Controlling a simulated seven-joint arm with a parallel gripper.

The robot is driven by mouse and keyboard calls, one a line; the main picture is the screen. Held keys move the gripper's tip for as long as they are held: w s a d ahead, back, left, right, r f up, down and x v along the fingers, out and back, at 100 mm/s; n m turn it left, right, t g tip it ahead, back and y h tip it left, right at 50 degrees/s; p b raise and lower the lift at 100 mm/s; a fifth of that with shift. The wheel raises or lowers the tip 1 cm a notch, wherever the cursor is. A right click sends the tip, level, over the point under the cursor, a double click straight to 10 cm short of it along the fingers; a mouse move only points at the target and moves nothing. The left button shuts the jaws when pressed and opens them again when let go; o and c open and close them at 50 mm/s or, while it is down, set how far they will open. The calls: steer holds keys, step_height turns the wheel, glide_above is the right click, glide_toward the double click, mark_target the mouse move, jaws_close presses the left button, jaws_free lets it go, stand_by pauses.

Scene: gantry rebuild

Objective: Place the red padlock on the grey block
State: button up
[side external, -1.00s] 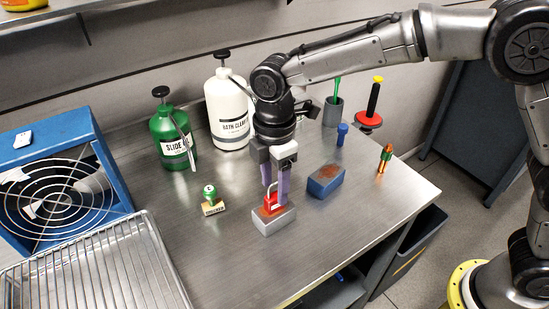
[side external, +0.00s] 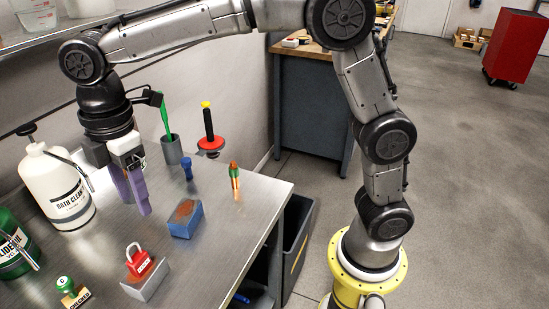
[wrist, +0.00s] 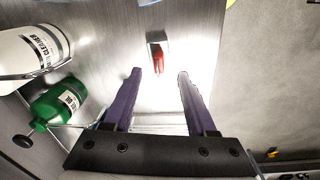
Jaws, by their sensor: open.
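The red padlock (side external: 140,264) stands upright on top of the grey block (side external: 146,287), shackle up, near the front of the metal bench. In the wrist view the padlock (wrist: 158,62) and the grey block (wrist: 154,38) show beyond the fingertips. My gripper (side external: 138,206) is open and empty, with purple fingers pointing down. It is raised above the bench, behind the block and apart from the padlock. In the wrist view both fingers (wrist: 160,74) are spread with nothing between them.
A blue block (side external: 185,222) with a rusty top lies right of the grey block. A stamp (side external: 72,292) is to its left. A white cleaner bottle (side external: 60,190) and green oil bottle (side external: 15,250) stand left. A grey cup (side external: 172,150) and a red-based tool (side external: 210,143) stand behind.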

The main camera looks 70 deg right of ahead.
steer(key=s+d+r+m+t, duration=0.35)
steer(key=s+d+m, duration=0.85)
steer(key=s+d, duration=0.45)
steer(key=s+d+f+m+t, duration=0.1)
steer(key=s+d+f+m, duration=0.3)
steer(key=s+d, duration=0.1)
steer(key=shift+f, duration=0.35)
